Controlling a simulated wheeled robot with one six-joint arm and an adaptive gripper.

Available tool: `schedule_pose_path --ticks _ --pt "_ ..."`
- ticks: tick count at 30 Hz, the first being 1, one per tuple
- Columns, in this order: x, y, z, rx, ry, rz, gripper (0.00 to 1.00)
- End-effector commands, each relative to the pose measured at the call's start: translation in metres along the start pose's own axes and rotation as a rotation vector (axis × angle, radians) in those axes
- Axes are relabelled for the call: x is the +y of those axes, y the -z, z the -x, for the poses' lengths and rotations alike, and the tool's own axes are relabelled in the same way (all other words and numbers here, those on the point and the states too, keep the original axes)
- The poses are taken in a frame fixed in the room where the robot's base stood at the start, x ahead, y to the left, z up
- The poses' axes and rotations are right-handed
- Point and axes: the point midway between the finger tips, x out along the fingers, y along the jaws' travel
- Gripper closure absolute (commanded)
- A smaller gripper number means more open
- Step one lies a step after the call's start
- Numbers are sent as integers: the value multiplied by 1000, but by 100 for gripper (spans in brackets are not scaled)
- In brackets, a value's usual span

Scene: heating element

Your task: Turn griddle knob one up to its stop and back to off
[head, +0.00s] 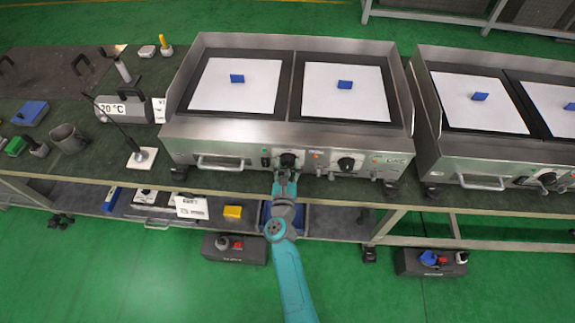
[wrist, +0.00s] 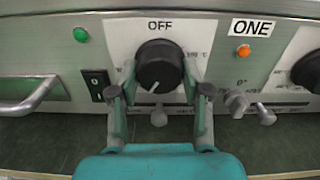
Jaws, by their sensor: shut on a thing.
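The gripped griddle knob is a round black knob (wrist: 158,62) on the front panel, with a white plate and dial markings around it. The word OFF stands above it, and a ONE label (wrist: 250,27) is to its upper right. A white line on the knob points down and slightly left, away from OFF. My gripper (wrist: 160,78) has one finger on each side of the knob and is shut on it. In the head view, my gripper (head: 286,175) reaches the knob (head: 289,159) at the front of the left griddle (head: 292,55); the fingers partly hide it.
A second black knob (wrist: 308,72) is at the right, with metal taps (wrist: 237,103) between. A green light (wrist: 80,34), a black switch (wrist: 97,84) and a bar handle (wrist: 30,95) are at the left. An orange light (wrist: 243,52) is below the ONE label.

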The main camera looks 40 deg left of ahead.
Motion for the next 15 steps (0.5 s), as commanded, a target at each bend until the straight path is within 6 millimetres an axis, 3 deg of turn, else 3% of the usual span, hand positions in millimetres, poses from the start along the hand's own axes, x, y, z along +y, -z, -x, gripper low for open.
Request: schedule_pose_path --ticks 15 --pt "-1 0 0 0 0 403 87"
